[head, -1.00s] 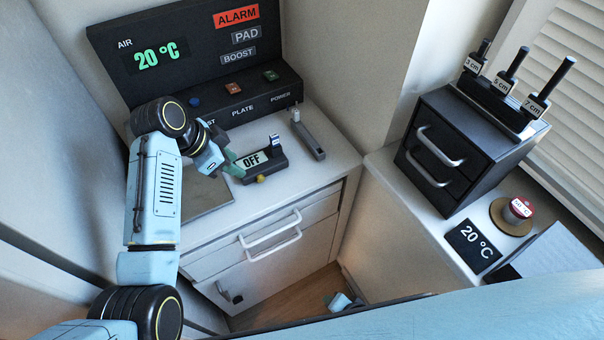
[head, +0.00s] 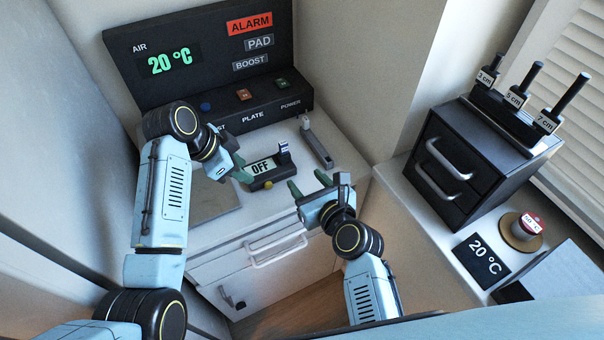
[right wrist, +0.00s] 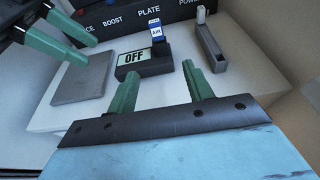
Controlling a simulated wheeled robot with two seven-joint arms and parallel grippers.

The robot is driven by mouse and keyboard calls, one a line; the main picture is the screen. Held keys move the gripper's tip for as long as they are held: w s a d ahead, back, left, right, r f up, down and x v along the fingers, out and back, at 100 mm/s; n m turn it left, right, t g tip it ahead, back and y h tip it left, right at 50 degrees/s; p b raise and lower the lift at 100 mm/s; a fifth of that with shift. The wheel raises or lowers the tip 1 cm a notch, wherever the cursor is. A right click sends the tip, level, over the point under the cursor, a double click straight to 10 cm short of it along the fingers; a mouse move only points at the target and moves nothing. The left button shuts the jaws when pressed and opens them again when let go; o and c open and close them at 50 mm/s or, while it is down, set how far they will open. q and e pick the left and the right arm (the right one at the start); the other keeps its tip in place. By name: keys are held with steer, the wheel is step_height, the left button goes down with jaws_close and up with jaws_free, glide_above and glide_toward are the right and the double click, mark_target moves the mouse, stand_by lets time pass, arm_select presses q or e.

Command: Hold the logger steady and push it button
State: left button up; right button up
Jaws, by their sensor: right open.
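The logger (head: 262,170) is a small black device on the white counter, with a screen reading OFF, a yellow button (head: 268,185) at its front and a blue-and-white piece (head: 284,151) upright at its right end. It also shows in the right wrist view (right wrist: 133,60), where the button cannot be seen. My left gripper (head: 241,168) is just left of the logger. In the right wrist view its green fingers (right wrist: 64,34) are apart, empty and clear of the logger. My right gripper (head: 308,183) is open and empty, in front and right of the logger, its fingers (right wrist: 158,76) pointing toward it.
A black control panel (head: 205,75) with an ALARM sign and several buttons stands behind. A grey flat plate (head: 212,200) lies left of the logger and a grey bar-like holder (head: 317,145) stands right of it. Drawers (head: 265,265) are below. A black cabinet (head: 465,160) stands far right.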

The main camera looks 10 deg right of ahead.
mark_target(286, 158)
steer(key=x, duration=1.3)
jaws_close()
arm_select(q)
jaws_close()
stand_by(1.6)
